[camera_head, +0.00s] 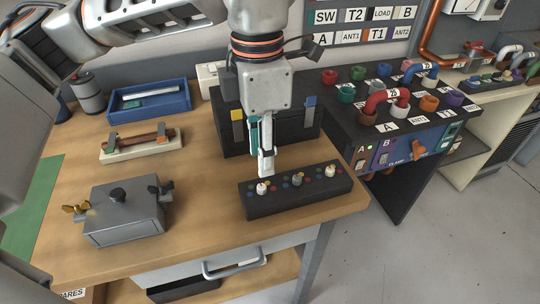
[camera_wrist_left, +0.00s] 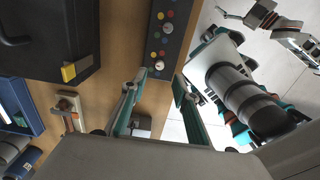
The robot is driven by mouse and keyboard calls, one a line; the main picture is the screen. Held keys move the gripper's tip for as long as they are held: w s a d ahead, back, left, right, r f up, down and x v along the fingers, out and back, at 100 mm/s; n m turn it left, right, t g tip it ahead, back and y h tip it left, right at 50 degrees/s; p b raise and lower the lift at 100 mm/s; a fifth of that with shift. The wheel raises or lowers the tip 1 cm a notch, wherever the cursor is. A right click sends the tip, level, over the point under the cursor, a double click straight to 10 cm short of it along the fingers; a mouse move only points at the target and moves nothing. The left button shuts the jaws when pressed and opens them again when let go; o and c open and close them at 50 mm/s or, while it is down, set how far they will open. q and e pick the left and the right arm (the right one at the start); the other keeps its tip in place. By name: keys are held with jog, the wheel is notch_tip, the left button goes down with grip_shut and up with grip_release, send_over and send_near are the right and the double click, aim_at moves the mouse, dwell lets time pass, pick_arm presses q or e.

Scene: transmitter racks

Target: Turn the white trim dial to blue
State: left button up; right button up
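A black panel box (camera_head: 290,199) sits at the table's front right with three dials in a row, coloured dots around each. The left dial (camera_head: 262,188) is white, the middle one (camera_head: 297,181) is grey, and the right one (camera_head: 330,172) is cream-white. My left gripper (camera_head: 265,170) points down just above the left dial, seen edge-on. In the left wrist view its two fingers (camera_wrist_left: 157,92) stand apart with nothing between them. A pale dial (camera_wrist_left: 159,65) lies just beyond the fingertips. At the wrist view's top right, what seems my right gripper (camera_wrist_left: 232,13) is small and unclear.
A black crate (camera_head: 228,131) with yellow and blue tabs stands close behind the panel. A grey box (camera_head: 122,222) with knobs, a wooden rack (camera_head: 140,150) and a blue tray (camera_head: 150,103) are to the left. The table's front edge lies close before the panel.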

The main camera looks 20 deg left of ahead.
aim_at(262, 186)
pick_arm(q)
jog(key=shift+a+f, duration=0.1)
jog(key=shift+f, duration=0.1)
jog(key=f, duration=0.6)
jog(key=shift+s+b, duration=0.2)
jog(key=shift+b, duration=0.1)
jog(key=shift+f, duration=0.5)
jog(key=shift+w, duration=0.1)
grip_shut()
pick_arm(e)
jog(key=shift+s+f, duration=0.15)
jog(key=shift+f, duration=0.15)
